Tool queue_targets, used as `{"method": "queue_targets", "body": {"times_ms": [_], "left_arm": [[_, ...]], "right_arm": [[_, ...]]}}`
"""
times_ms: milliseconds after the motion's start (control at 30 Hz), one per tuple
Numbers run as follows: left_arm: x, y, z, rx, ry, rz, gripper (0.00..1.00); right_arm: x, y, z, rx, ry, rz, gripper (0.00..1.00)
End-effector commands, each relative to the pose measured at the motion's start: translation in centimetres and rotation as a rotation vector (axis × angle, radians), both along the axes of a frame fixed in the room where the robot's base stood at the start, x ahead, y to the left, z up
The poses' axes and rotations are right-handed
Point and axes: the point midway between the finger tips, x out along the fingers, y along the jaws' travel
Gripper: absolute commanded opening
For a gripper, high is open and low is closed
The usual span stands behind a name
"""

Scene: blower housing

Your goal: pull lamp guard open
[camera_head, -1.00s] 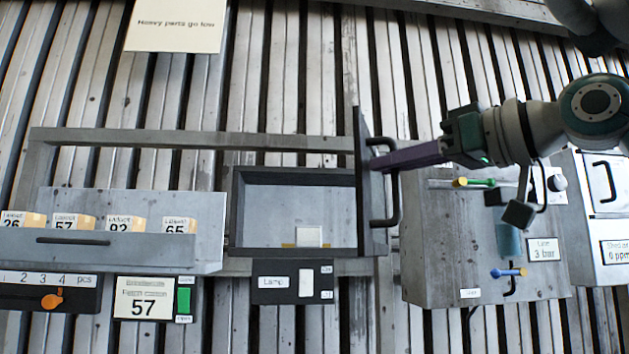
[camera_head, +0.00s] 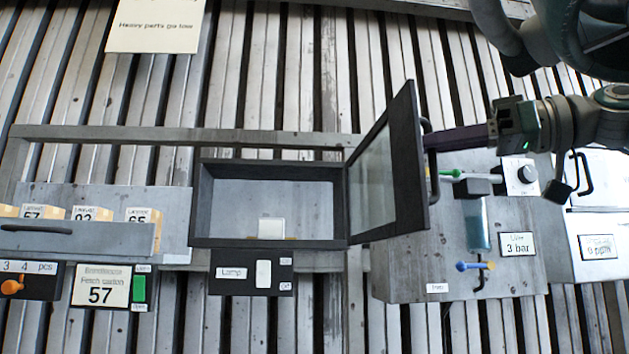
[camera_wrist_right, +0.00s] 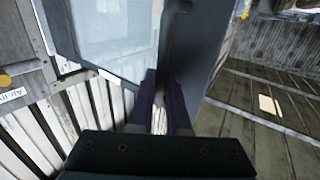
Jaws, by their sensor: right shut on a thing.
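The lamp guard (camera_head: 372,185) is a dark-framed glazed door, hinged at the right side of the lamp box (camera_head: 270,243) and swung well open to the right. The box's inside shows, with a small white block (camera_head: 271,228) on its floor. My right gripper (camera_head: 436,140) reaches in from the right and is shut on the guard's dark handle (camera_head: 428,127), which its fingers partly hide. In the right wrist view the purple fingers (camera_wrist_right: 160,98) close at the dark frame of the guard (camera_wrist_right: 195,55). My left gripper is not in view.
A grey panel (camera_head: 400,275) with a blue cylinder, a green-handled valve and a blue-handled valve stands behind and below the guard. A Lamp switch plate (camera_head: 251,273) hangs under the box.

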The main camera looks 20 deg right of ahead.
Motion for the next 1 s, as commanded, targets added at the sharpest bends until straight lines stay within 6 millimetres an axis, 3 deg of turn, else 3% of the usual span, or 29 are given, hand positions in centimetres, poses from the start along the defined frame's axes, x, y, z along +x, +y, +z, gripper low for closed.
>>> {"method": "queue_targets", "body": {"times_ms": [267, 300, 400, 767, 1000], "left_arm": [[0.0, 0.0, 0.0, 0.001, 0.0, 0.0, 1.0], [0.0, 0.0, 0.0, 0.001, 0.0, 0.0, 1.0], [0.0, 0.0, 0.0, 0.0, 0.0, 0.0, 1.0], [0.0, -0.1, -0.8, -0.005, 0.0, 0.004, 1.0], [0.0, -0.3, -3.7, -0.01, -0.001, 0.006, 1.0]], "right_arm": [[0.1, -0.1, -0.2, -0.002, 0.006, -0.004, 0.0], [0.1, -0.1, -0.3, -0.002, 0.007, -0.004, 0.16], [0.1, -0.1, -0.2, -0.002, 0.007, -0.004, 0.27], [-0.5, -0.6, -0.4, -0.001, 0.002, -0.004, 0.27], [-4.1, -3.6, -0.7, 0.0, 0.0, -0.006, 0.27]]}}
